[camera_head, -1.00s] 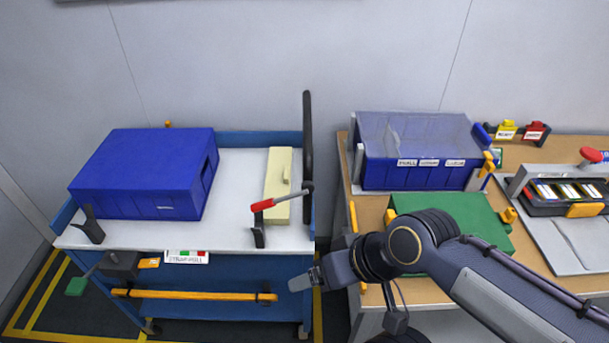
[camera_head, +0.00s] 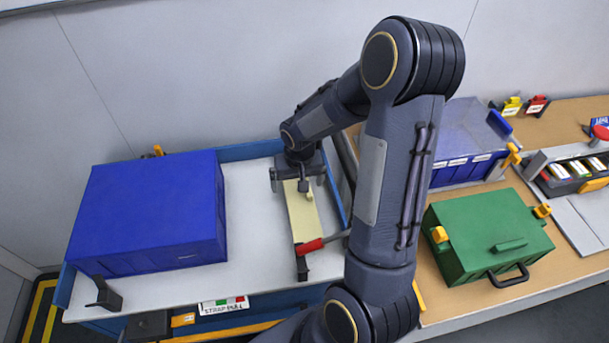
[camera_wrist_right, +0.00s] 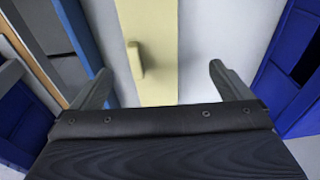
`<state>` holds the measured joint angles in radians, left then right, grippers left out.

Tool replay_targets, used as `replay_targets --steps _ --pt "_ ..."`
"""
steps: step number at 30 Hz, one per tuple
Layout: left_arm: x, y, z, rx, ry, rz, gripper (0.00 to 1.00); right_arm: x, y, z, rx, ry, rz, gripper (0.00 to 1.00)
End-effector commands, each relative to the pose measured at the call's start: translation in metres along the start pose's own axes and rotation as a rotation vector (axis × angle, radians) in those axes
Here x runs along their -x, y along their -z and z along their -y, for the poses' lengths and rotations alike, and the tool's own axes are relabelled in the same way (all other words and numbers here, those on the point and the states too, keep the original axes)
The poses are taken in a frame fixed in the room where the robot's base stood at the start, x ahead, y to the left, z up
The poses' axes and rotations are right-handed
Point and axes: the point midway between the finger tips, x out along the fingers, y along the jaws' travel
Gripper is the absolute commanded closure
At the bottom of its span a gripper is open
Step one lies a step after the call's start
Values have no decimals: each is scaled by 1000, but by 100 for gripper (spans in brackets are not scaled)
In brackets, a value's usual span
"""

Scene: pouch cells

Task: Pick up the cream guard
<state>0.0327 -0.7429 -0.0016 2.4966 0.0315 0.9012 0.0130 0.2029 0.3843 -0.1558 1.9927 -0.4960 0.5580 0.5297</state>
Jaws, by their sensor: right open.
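The cream guard (camera_head: 303,215) is a long flat piece lying on the white top of the blue cart, near its right side. A small raised handle shows on it in the right wrist view, where the guard (camera_wrist_right: 155,45) runs up and away between the fingers. My right gripper (camera_head: 298,179) is over the guard's far end, open, with one finger to each side. In the right wrist view the open fingers (camera_wrist_right: 158,80) are well apart and hold nothing. Whether they are at the guard's height I cannot tell. My left gripper is not in view.
A red-handled toggle clamp (camera_head: 310,246) stands at the guard's near end. A blue box (camera_head: 150,215) sits left on the cart (camera_head: 250,250), with clear white surface between. A green case (camera_head: 487,235) and a blue bin (camera_head: 462,168) are on the right bench.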

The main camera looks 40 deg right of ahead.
Motion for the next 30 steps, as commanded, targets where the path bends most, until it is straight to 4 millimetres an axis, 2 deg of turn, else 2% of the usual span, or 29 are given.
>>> replay_targets --steps 3,14,21,25,30 --pt "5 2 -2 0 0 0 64 -18 6 -3 -2 -27 15 2" --pt "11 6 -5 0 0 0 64 -57 7 -6 -5 -35 20 2" --pt "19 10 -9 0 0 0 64 -91 9 -9 -4 -34 20 2" --pt "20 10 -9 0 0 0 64 -100 9 -9 -3 -33 18 2" --pt "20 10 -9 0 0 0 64 -101 10 -9 -4 -33 16 2"
